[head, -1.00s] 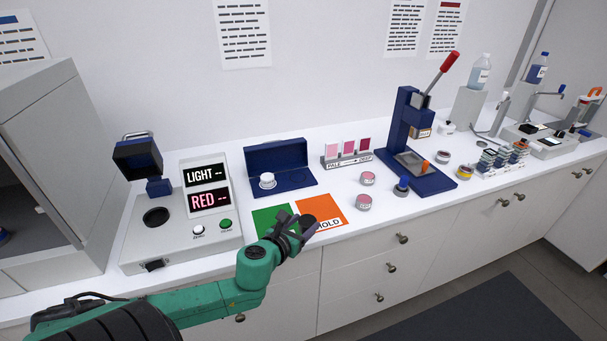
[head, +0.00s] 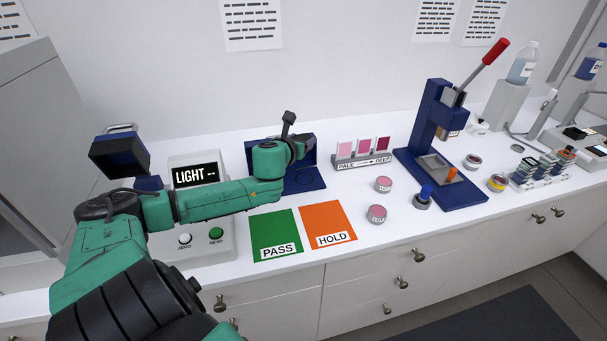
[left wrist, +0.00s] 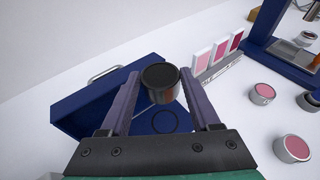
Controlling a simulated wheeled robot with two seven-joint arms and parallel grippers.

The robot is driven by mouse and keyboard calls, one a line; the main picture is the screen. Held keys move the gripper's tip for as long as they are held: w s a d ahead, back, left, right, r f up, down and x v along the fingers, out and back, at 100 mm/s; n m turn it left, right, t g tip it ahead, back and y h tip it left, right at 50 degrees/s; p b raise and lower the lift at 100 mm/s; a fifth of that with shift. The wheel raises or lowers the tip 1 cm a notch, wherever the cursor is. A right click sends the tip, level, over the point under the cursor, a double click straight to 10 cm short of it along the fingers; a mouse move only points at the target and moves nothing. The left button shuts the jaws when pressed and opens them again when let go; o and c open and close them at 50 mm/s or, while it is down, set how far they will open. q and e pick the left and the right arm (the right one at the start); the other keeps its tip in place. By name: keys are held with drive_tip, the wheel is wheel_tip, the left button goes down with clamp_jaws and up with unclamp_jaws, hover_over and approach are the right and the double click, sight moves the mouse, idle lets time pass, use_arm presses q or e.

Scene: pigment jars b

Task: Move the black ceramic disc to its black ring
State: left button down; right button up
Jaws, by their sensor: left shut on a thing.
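My left gripper (left wrist: 158,92) is shut on the black ceramic disc (left wrist: 160,76), held between its fingertips in the left wrist view. The disc is a short dark cylinder. In the head view my left gripper (head: 301,147) is above the open blue case, and I cannot make out the disc there. The black ring (left wrist: 164,121) is a thin dark circle on the blue case (left wrist: 95,106). It also shows in the head view (head: 305,179) on the case's flat part. The disc appears above the case, apart from the ring. My right gripper is not in view.
The pink shade stand (head: 362,161) is just right of the case, with two pink jars (head: 384,184) (head: 377,214) nearby. The blue press (head: 437,150) stands further right. The green PASS card (head: 276,232) and orange HOLD card (head: 327,222) lie bare in front.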

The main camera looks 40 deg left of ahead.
use_arm(q)
drive_tip(key=f, duration=0.4)
drive_tip(key=f+b, duration=0.1)
drive_tip(key=f, duration=0.8)
drive_tip(key=shift+w+a+b, duration=0.25)
drive_tip(key=shift+w+b, duration=0.05)
drive_tip(key=shift+w, duration=0.1)
drive_tip(key=shift+s, duration=0.1)
drive_tip(key=shift+c, duration=0.6)
unclamp_jaws()
drive_tip(key=shift+f, duration=0.15)
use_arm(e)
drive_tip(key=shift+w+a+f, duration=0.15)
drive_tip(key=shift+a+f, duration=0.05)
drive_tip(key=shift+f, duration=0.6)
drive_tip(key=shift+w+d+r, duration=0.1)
